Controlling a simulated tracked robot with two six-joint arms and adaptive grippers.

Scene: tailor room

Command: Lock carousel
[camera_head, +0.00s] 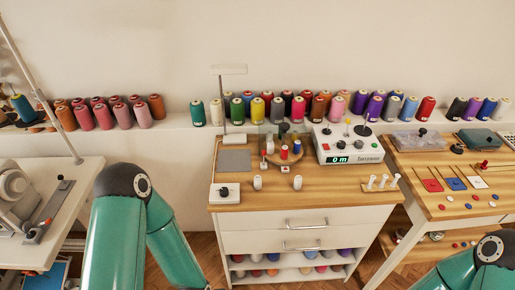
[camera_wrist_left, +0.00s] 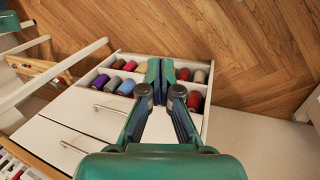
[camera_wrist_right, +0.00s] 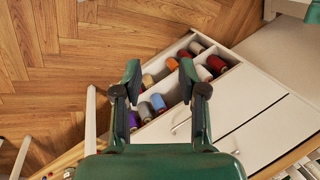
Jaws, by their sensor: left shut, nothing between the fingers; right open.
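The carousel (camera_head: 272,157) is a round wooden disc near the back of the middle cabinet's top, with a red and a blue spool on it. Small pieces with red tops stand at its front edge. I cannot make out its lock or how that stands. My left gripper (camera_wrist_left: 160,72) is shut and empty in the left wrist view, over the cabinet's open thread compartments. My right gripper (camera_wrist_right: 158,78) is open and empty in the right wrist view, also over the thread compartments. In the head view only arm links show; both grippers are out of frame, away from the carousel.
A white counter box (camera_head: 346,147) with a green display stands right of the carousel. A white knob box (camera_head: 225,193), a grey pad (camera_head: 234,161) and white spools are on the cabinet top (camera_head: 330,195). Thread cones line the shelf behind. A sewing machine (camera_head: 18,190) stands left.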

